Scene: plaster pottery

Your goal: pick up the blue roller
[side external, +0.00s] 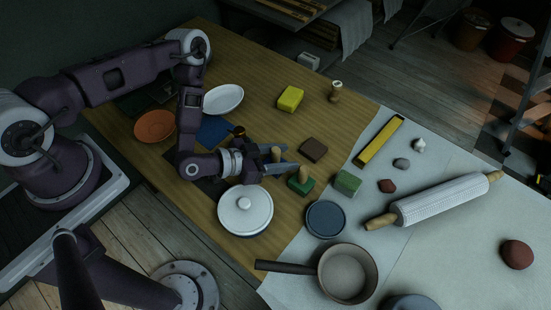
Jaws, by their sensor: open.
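The only roller that I can make out is a pale, grey-white textured rolling pin (442,199) with wooden handles, lying diagonally on the light cloth at the right. It does not look clearly blue. My gripper (286,159) is open above the wooden table, well to the left of the roller and apart from it. A wooden knob (276,154) shows by its fingers, and a green block with a wooden handle (301,184) stands just below the fingertips. I cannot tell whether the fingers touch either.
A lidded white pot (245,209), a dark blue disc (326,218) and a saucepan (347,274) stand in front. A green block (347,183), a brown block (314,149), a yellow tool (379,141) and several stones lie between gripper and roller.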

